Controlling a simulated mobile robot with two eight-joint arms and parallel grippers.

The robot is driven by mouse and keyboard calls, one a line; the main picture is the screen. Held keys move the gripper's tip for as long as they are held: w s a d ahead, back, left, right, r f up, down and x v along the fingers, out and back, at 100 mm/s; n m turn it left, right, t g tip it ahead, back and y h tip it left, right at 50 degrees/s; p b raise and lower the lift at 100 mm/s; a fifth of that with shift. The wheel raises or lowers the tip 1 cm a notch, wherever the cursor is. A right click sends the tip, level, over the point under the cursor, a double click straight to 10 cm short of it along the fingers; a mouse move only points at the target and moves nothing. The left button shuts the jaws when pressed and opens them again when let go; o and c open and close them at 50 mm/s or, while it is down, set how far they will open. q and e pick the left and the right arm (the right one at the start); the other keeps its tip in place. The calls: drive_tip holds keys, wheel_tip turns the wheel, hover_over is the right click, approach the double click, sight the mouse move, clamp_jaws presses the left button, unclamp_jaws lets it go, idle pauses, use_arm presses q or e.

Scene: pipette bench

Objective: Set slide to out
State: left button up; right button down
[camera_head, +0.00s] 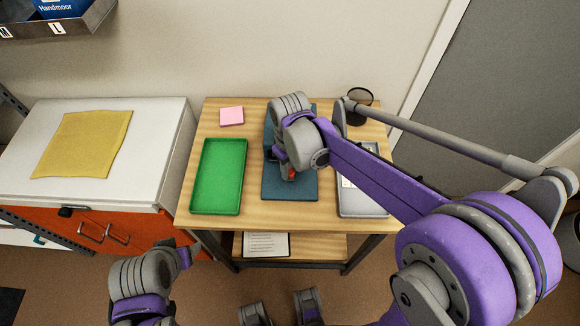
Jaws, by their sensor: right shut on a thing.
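A dark blue board (290,190) lies on the wooden table, between a green tray and a grey tray. The slide cannot be made out clearly, as my right arm covers the middle of the board. A small red piece (291,173) shows just below my right wrist. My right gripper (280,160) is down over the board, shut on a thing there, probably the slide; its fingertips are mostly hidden. My left arm is at the lower left, away from the table, and its gripper (185,254) shows too poorly to read its jaws.
The green tray (218,178) and grey tray (362,203) flank the board. A pink pad (231,116) and a dark round-topped item (358,98) stand at the back. A white cabinet top (150,130) with a yellow cloth (83,143) is at left.

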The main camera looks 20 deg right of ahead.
idle(0.3)
drive_tip(key=s+a, duration=0.1)
drive_tip(key=s, duration=0.2)
drive_tip(key=s+a, duration=0.1)
drive_tip(key=s, duration=0.3)
drive_tip(key=s+a, duration=0.1)
drive_tip(key=s, duration=0.2)
drive_tip(key=shift+s+a+p, duration=0.1)
drive_tip(key=shift+s+p, duration=0.2)
drive_tip(key=shift+s, duration=0.25)
drive_tip(key=c, duration=0.9)
unclamp_jaws()
drive_tip(key=shift+o, duration=1.4)
drive_tip(key=shift+s, duration=0.15)
